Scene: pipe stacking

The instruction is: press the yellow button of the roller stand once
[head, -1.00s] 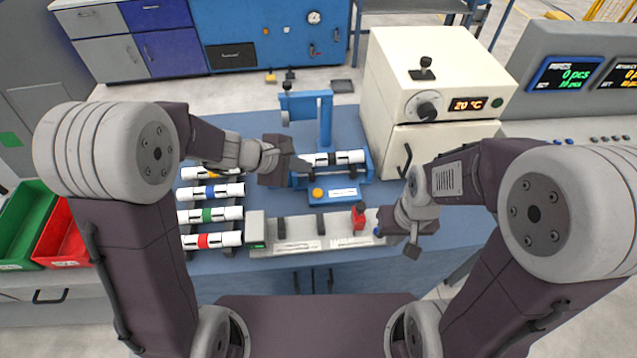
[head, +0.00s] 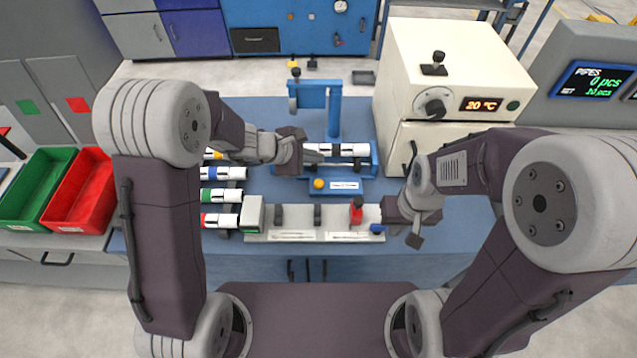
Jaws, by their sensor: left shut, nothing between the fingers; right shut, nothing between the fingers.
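The blue roller stand (head: 334,110) stands at the back middle of the blue table. A white pipe with black bands (head: 340,149) lies across its rollers. The yellow button (head: 318,184) is on the low front block of the stand, left of a white label. My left gripper (head: 318,155) is shut and empty, its fingers at the left part of the stand, above and behind the button, apart from it in the picture. My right gripper (head: 415,238) is shut and empty, at the right end of the grey fixture, well right of the button.
Several pipes with coloured bands (head: 221,196) lie in a rack at the left, partly behind my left arm. A grey fixture (head: 295,237) with a red piece (head: 356,211) is in front of the stand. A cream oven (head: 458,68) reading 20 °C stands at the right. Green (head: 40,185) and red bins (head: 86,190) are far left.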

